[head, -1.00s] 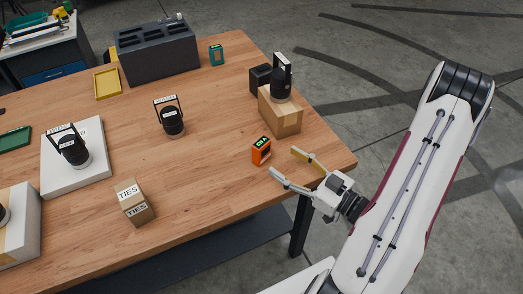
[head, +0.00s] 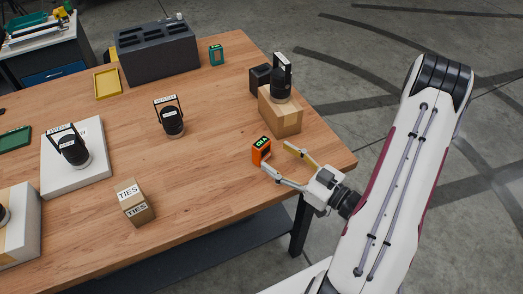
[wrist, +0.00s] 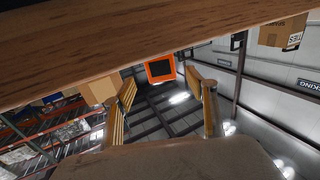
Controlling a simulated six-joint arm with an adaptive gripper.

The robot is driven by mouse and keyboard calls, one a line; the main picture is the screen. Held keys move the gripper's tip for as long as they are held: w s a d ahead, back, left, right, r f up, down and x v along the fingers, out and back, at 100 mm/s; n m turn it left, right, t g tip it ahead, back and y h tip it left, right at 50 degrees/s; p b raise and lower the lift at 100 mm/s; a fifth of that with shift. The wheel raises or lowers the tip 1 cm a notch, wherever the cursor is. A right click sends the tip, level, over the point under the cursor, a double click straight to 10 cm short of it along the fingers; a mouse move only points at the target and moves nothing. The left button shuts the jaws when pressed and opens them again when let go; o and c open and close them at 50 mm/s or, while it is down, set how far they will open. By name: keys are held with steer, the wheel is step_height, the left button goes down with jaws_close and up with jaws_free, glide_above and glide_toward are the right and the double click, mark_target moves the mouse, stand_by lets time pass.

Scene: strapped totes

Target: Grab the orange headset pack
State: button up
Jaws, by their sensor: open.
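The orange headset pack (head: 261,151) stands upright near the table's right front edge, with a dark label on top and a dark panel on its side. In the wrist view the orange pack (wrist: 160,68) shows ahead, between and beyond the two fingers. My gripper (head: 275,158) is open, low over the table at the pack's right. One fingertip is close to the pack's near side, and the other is off to its right. I cannot tell whether a finger touches the pack. The gripper also shows in the wrist view (wrist: 159,80), with nothing between its fingers.
A cardboard box (head: 281,115) with a black-lidded container (head: 281,82) on it stands just behind the pack. A TIES box (head: 133,203) sits to the left. A WASH container (head: 171,120) stands farther back. Bare wooden table (head: 205,170) lies left of the pack.

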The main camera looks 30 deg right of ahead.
mark_target(266, 149)
steer(key=shift+w+a, duration=0.1)
steer(key=shift+w, duration=0.1)
steer(key=shift+x, duration=2.4)
steer(key=shift+r, duration=0.1)
steer(key=c, duration=1.3)
